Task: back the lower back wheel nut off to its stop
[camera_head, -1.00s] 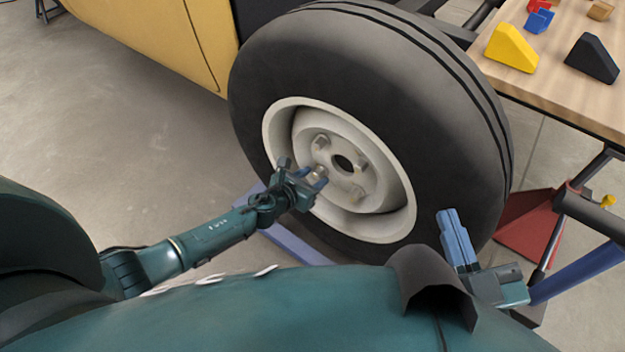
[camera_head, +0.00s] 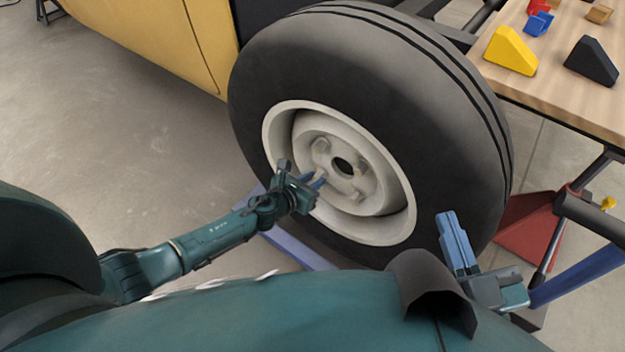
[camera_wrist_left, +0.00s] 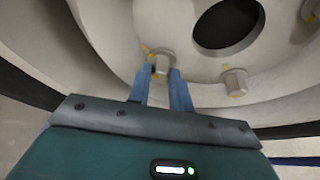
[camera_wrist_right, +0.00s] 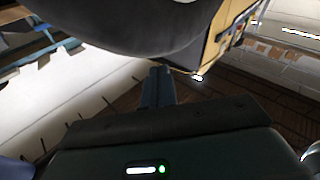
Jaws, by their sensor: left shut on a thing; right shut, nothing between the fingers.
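The wheel (camera_head: 272,68) has a pale rim with several nuts around a dark centre hole. My left gripper (camera_head: 320,179) is at the hub's lower-left nut in the head view, where the fingers largely hide that nut. In the left wrist view the nut (camera_wrist_left: 163,62) sits between the tips of my left gripper (camera_wrist_left: 162,72), which is shut on it. Yellow marks show on the hub beside it. Another nut (camera_wrist_left: 235,82) is to its right. My right gripper (camera_head: 446,214) is shut and empty, right of the rim and in front of the tyre.
A wooden table (camera_head: 560,95) at the upper right bears a yellow wedge (camera_head: 511,50), a black wedge (camera_head: 592,61) and small blocks. A red stand part (camera_head: 525,222) is right of the tyre. The yellow body panel (camera_head: 165,35) is behind left. Floor at left is clear.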

